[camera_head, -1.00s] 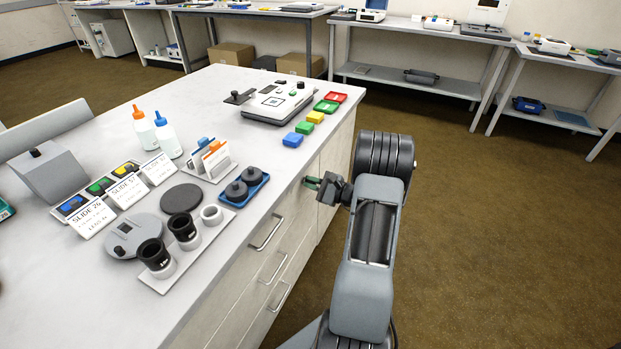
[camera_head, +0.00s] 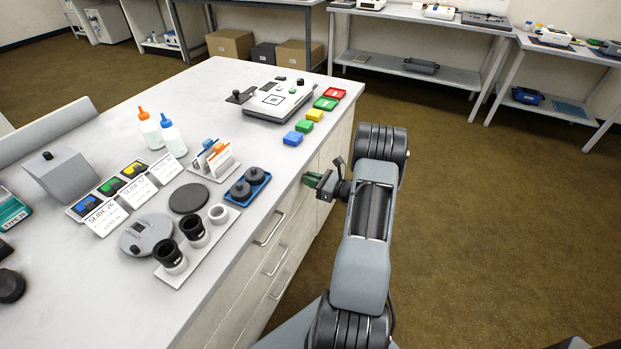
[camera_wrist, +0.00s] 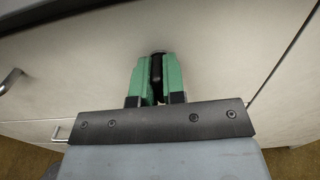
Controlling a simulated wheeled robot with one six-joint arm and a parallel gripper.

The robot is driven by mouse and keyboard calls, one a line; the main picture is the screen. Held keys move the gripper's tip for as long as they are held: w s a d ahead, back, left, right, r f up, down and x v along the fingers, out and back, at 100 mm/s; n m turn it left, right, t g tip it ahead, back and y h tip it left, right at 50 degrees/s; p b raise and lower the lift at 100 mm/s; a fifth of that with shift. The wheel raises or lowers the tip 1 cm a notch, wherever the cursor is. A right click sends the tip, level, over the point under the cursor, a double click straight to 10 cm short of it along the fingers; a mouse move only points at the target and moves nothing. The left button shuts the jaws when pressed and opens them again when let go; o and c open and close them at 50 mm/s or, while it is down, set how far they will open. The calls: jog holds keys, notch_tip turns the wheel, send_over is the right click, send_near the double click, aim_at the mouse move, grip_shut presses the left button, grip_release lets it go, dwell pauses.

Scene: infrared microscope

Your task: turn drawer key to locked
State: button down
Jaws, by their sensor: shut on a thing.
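The drawer key (camera_wrist: 157,70) shows in the wrist view as a dark upright piece at the pale drawer front, between the two green fingers of my gripper (camera_wrist: 157,72). My gripper is shut on it, with the fingertips close to the drawer front. A round lock edge shows just above the fingertips. In the head view my gripper (camera_head: 313,179) is at the side of the bench, just below the worktop edge. The key is hidden there by the fingers. Markings for locked or unlocked cannot be made out.
Drawer handles (camera_head: 269,229) stick out along the bench side, left of my gripper; one also shows in the wrist view (camera_wrist: 10,81). The worktop (camera_head: 200,292) above holds slides, bottles and coloured trays. The floor (camera_head: 470,230) right of my arm is clear.

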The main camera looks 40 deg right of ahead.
jog(key=shift+a+f, duration=0.1)
jog(key=shift+f, duration=0.1)
dwell(0.3)
jog(key=c, duration=1.6)
grip_release()
jog(key=o, duration=0.4)
jog(key=shift+r, duration=0.1)
jog(key=p+v, duration=0.1)
jog(key=v, duration=1.3)
jog(key=shift+w, duration=0.1)
